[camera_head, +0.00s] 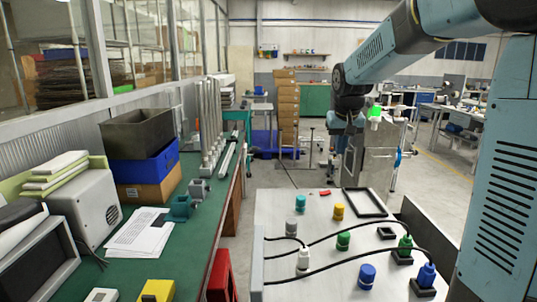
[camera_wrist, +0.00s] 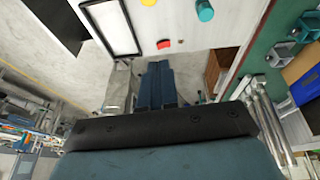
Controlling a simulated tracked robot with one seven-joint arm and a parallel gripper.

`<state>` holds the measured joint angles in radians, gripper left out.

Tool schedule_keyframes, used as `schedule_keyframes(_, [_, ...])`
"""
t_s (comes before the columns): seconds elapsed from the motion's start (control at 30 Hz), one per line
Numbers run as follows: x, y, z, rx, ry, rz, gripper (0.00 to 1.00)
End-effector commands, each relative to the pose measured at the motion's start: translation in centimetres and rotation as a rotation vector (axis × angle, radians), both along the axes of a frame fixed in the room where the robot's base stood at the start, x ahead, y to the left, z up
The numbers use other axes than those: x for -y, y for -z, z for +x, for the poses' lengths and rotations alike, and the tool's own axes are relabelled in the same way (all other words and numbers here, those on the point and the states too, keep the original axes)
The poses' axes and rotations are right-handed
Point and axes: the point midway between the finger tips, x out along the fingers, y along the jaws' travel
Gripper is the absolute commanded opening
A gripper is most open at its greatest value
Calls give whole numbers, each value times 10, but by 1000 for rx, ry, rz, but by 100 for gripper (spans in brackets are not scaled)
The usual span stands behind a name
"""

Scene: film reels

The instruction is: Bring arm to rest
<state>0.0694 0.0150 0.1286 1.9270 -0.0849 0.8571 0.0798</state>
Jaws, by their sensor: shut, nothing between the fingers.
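My arm reaches out from the right edge of the head view and bends down at a dark joint. My gripper (camera_wrist: 156,66) shows in the wrist view as two blue fingers close together, shut and empty. It points toward the floor beyond the end of the white table (camera_head: 325,215). In the head view the hand end of my arm hangs above and beyond that table, apart from everything on it, and its fingertips are hard to make out.
The white table holds a teal jar (camera_head: 300,204), a yellow jar (camera_head: 338,211), a blue jar (camera_head: 367,275), a black frame (camera_head: 365,202), a small red piece (camera_head: 325,192) and black cables. A cluttered green bench (camera_head: 200,240) stands left. Open floor lies beyond.

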Motion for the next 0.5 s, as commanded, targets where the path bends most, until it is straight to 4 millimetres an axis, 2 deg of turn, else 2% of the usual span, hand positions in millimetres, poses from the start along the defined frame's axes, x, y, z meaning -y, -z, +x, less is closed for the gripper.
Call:
schedule_keyframes(0.03, [1, -8, -18, 10, 1, -1, 0])
schedule_keyframes(0.23, [5, -24, -81, 38, 5, -6, 0])
schedule_keyframes(0.5, [11, -31, -165, 75, 11, 3, 0])
